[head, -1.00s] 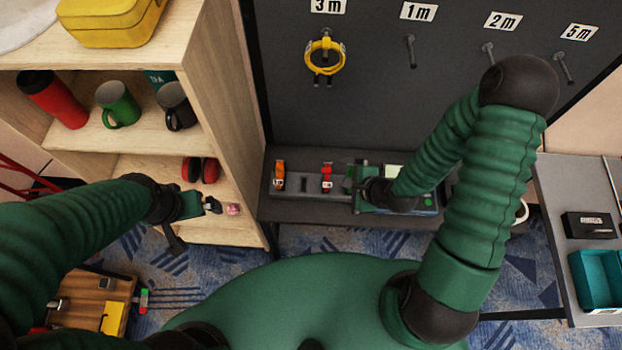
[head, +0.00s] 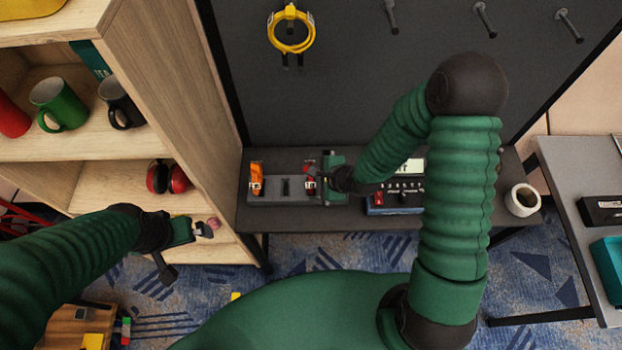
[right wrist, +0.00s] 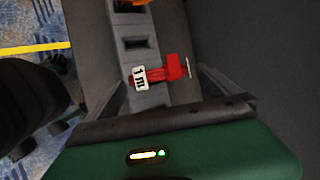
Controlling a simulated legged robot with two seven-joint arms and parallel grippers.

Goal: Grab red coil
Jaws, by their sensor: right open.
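The red coil (head: 310,170) sits in a slot of the grey holder on the dark bench. In the right wrist view, the red coil (right wrist: 172,70) carries a white "1 m" tag. My right gripper (right wrist: 160,80) is open, with one finger on each side of the coil; I cannot tell whether they touch it. In the head view, my right gripper (head: 318,174) partly hides the coil. My left gripper (head: 205,229) is near the lower shelf, away from the coil; its jaw state is unclear.
The grey holder (head: 285,198) also bears an orange coil (head: 256,180) at its left. A device with a screen (head: 400,193) and a tape roll (head: 522,200) are to the right. A yellow coil (head: 290,45) hangs on the wall panel. The wooden shelf (head: 185,120) stands left.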

